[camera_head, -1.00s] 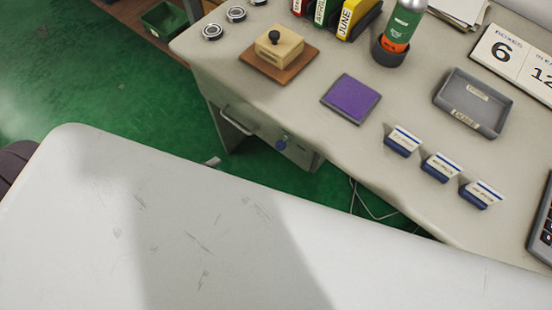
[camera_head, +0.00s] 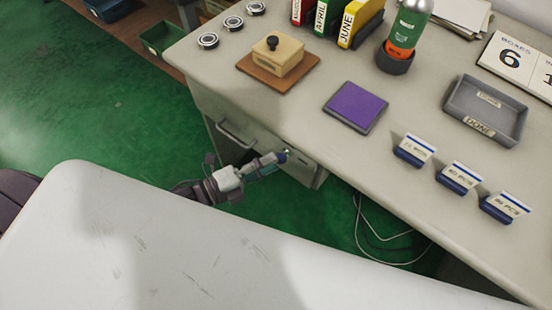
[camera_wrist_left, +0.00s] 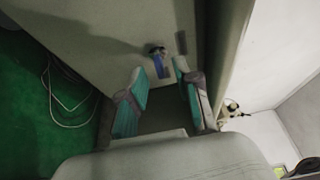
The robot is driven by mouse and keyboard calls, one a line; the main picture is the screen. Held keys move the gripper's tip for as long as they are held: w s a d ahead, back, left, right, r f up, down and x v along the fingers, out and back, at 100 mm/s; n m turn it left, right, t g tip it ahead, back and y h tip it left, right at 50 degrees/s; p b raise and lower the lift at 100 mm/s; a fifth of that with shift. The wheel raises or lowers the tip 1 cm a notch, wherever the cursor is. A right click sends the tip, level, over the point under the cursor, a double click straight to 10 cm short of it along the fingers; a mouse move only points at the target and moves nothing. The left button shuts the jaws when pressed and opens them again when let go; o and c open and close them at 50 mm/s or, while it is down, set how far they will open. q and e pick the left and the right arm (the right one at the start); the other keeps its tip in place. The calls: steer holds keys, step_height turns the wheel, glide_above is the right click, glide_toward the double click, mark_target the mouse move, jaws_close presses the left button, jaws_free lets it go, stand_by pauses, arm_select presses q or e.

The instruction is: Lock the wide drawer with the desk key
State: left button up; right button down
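The wide drawer (camera_head: 252,134), with its bar handle, is under the desk's front edge. The blue desk key (camera_head: 282,156) is at the lock on the right of the drawer front. It also shows in the left wrist view (camera_wrist_left: 158,65), at a dark round lock. My left gripper (camera_head: 274,160) is right at the key and partly covers it. In the left wrist view, its two teal fingers (camera_wrist_left: 158,74) stand apart, with the key between and just beyond their tips. I cannot tell whether either finger touches it. My right gripper is not in view.
The desk top (camera_head: 310,95) above carries a wooden box (camera_head: 277,57), a purple pad (camera_head: 355,105), a grey tray (camera_head: 485,108) and small card holders (camera_head: 413,150). White cables (camera_head: 385,245) hang below the desk. Green floor lies left of it.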

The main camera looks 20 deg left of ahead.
arm_select(q)
steer(key=shift+x, duration=1.25)
jaws_close()
